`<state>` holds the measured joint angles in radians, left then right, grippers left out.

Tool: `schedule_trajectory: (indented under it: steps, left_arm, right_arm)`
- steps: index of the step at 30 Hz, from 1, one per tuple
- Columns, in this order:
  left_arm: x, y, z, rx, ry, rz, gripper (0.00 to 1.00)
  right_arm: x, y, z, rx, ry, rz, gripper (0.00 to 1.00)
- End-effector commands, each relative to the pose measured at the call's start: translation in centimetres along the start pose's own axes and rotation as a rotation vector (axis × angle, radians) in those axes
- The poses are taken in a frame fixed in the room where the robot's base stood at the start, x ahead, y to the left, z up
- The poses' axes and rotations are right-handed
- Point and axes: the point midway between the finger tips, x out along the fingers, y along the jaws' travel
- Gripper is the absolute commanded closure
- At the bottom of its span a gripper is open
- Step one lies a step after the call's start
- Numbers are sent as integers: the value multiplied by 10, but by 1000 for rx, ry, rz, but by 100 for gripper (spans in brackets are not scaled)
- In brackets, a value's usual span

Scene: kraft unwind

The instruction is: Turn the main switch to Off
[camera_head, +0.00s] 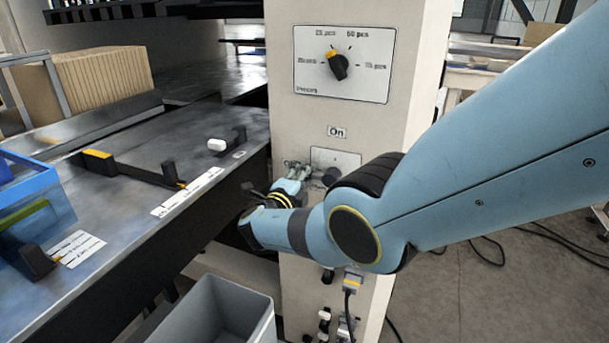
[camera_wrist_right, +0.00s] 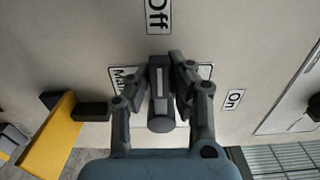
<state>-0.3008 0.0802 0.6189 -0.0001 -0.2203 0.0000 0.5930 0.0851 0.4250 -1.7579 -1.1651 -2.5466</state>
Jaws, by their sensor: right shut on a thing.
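The main switch (camera_wrist_right: 161,122) is a dark grey knob on a pale panel, seen in the right wrist view. A white mark on it points up in that picture, toward the "Off" label (camera_wrist_right: 157,15). The "On" label (camera_wrist_right: 233,99) is to its right; it also shows in the head view (camera_head: 337,132) above the switch plate (camera_head: 345,158). My right gripper (camera_wrist_right: 167,80) is shut on the knob, one finger on each side. In the head view my right gripper (camera_head: 303,172) is at the plate, and my wrist hides part of it. My left gripper is not in view.
Above is a selector dial (camera_head: 338,66) with a yellow-tipped knob. A metal table (camera_head: 120,215) with a blue bin (camera_head: 35,200) stands at left. A grey open bin (camera_head: 215,310) is below. More small controls (camera_head: 324,318) sit low on the panel.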

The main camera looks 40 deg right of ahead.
Motion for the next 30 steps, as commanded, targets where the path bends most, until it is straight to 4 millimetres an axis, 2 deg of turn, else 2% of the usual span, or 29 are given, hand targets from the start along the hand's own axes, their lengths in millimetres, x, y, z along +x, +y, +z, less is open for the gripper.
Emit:
schedule_trajectory:
  steps: [1,2,6,8,16,20,23,30]
  left_arm:
    - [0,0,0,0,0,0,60]
    - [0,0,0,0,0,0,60]
    - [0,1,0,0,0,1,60]
    - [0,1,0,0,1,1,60]
    - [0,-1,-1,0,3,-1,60]
    - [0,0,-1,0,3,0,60]
    - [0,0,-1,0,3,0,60]
    - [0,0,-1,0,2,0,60]
  right_arm:
    - [-2,4,0,-8,-3,7,100]
    - [-2,4,0,-8,-3,7,81]
    - [-2,4,0,-7,-3,6,63]
    - [-2,3,0,-6,-2,5,58]
    - [-2,2,0,-3,-1,3,58]
    - [-10,2,0,0,-2,3,58]
    - [-23,3,-1,-1,-3,4,58]
    - [-80,3,0,-2,-2,7,58]
